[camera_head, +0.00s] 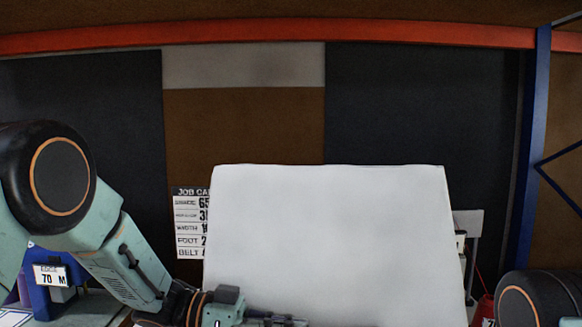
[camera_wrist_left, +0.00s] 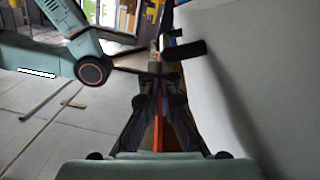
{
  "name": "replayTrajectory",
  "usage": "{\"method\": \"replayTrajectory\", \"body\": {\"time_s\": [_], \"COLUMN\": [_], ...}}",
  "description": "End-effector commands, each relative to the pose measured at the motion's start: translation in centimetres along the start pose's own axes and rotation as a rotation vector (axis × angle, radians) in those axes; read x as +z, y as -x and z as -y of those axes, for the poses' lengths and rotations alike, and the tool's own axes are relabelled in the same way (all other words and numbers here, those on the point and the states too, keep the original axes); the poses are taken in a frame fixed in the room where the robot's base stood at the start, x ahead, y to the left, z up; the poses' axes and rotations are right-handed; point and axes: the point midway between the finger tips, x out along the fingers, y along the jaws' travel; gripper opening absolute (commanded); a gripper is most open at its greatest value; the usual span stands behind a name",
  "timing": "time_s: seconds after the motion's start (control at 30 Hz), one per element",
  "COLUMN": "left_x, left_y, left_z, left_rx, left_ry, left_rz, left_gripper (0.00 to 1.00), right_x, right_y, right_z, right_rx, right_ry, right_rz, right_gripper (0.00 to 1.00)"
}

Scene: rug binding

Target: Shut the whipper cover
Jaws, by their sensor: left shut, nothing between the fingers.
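A large white panel (camera_head: 330,240), which looks like the whipper cover, stands nearly upright in the middle of the head view. Its lower edge is out of the picture. A broad pale surface of it also fills the right side of the left wrist view (camera_wrist_left: 275,70). My left gripper (camera_head: 290,321) is low in front of the panel, at the bottom edge of the head view. Its fingers are shut and empty, and they also show in the left wrist view (camera_wrist_left: 157,75). I cannot tell whether they touch the panel. My right gripper is not in view.
A job card (camera_head: 190,222) hangs behind the panel on the left. A blue device with a label (camera_head: 50,274) stands at the lower left. A blue post (camera_head: 527,150) and a red object (camera_head: 484,309) are on the right. Open grey floor (camera_wrist_left: 40,125) shows in the left wrist view.

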Motion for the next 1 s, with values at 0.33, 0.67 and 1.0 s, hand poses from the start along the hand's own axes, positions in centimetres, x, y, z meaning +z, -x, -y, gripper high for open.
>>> {"method": "replayTrajectory", "body": {"time_s": [0.33,0.67,1.0], "left_x": [7.7,12.8,15.5], "left_y": [-1.0,-1.7,-2.1], "left_z": [3.6,7.1,9.6], "left_rx": [-0.021,-0.04,-0.062], "left_ry": [-0.151,-0.298,-0.458], "left_rz": [0.001,0.001,0.001], "left_gripper": [0.0,0.0,0.0], "right_x": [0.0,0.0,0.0], "right_y": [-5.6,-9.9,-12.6], "right_z": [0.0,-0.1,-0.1], "right_rx": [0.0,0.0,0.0], "right_ry": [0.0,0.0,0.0], "right_rz": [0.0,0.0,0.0], "right_gripper": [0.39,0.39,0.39]}}
